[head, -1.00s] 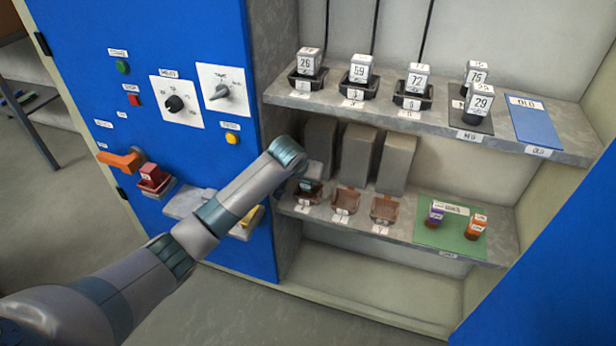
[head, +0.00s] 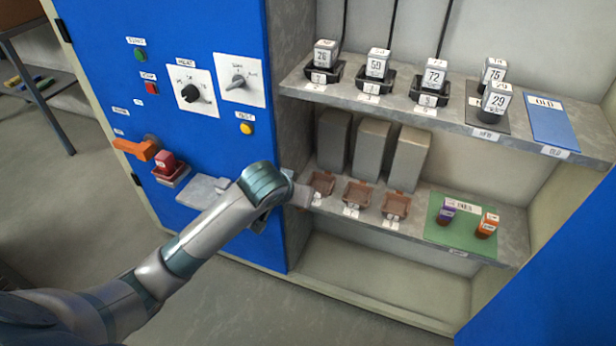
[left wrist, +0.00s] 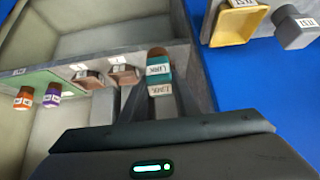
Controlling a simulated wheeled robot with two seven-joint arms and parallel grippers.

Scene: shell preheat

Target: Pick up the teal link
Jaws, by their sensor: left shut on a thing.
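The teal link (left wrist: 159,74), with a dark brown end and a pale "LINK" label, sits between the fingers of my left gripper (left wrist: 158,92) in the left wrist view. The gripper is shut on it. The leftmost brown socket (head: 321,184) on that shelf looks empty in the head view. My right gripper is in neither view.
Two more brown sockets (head: 357,194) (head: 396,206) look empty. A green mat (head: 462,238) holds a purple link (head: 446,211) and an orange link (head: 487,226). Numbered blocks stand on the upper shelf (head: 455,118).

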